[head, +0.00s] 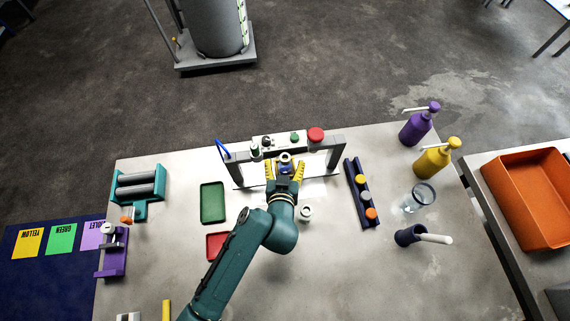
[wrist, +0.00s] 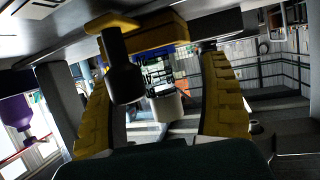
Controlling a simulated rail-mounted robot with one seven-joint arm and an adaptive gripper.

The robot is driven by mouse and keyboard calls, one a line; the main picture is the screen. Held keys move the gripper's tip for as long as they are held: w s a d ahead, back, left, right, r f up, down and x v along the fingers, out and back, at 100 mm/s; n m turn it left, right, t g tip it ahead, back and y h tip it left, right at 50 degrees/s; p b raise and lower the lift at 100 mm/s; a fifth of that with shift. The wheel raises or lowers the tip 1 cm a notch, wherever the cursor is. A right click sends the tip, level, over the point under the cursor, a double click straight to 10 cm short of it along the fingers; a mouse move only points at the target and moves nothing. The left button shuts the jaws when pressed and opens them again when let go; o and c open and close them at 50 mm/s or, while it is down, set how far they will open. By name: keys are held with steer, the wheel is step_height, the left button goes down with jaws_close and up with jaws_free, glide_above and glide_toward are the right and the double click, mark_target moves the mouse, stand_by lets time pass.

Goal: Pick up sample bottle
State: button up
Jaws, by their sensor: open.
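My gripper (head: 285,172) is open at the disperser frame (head: 331,160), its yellow fingers pointing away from the arm. In the wrist view the two ribbed fingers of the gripper (wrist: 156,80) stand wide apart. A pale cylinder with a dark upper part, probably the sample bottle (wrist: 166,106), shows between them and looks upright. I see no finger touching it. A dark cylinder (wrist: 122,66) under a yellow part shows left of it and nearer the camera. In the head view my gripper and the frame crowd this spot, so I cannot clearly tell the bottle there.
A dark blue rack (head: 352,178) with orange and yellow caps stands right of the frame. Purple (head: 415,128) and yellow (head: 434,160) pump bottles and a glass beaker (head: 417,199) stand farther right. Green (head: 212,203) and red (head: 216,246) trays lie left of my arm.

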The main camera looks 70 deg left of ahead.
steer(key=shift+w+a+f, duration=0.1)
steer(key=shift+w+a, duration=0.05)
steer(key=shift+a, duration=0.15)
steer(key=c, duration=1.3)
